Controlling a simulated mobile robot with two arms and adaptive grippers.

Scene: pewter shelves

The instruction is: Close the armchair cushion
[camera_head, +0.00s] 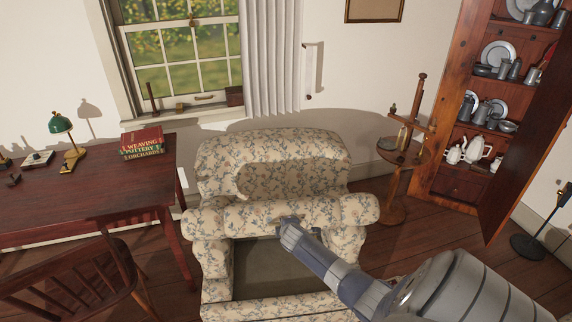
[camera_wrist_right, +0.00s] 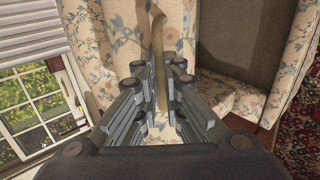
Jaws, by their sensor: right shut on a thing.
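The floral armchair (camera_head: 270,145) stands in the middle of the head view. Its seat cushion (camera_head: 255,215) is raised, and a dark compartment (camera_head: 262,272) shows open below it. My right gripper (camera_head: 289,224) is at the cushion's edge, its fingers mostly hidden there by my own arm. In the right wrist view, my right gripper (camera_wrist_right: 158,88) is shut on a tan strap (camera_wrist_right: 158,45) that runs up between its fingers, in front of floral cloth. My left gripper is not in view.
A dark red desk (camera_head: 90,190) with a green lamp (camera_head: 60,124) and books (camera_head: 142,143) stands left, with a wooden chair (camera_head: 75,280) before it. A candle stand (camera_head: 403,155) and an open cupboard (camera_head: 480,130) stand right.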

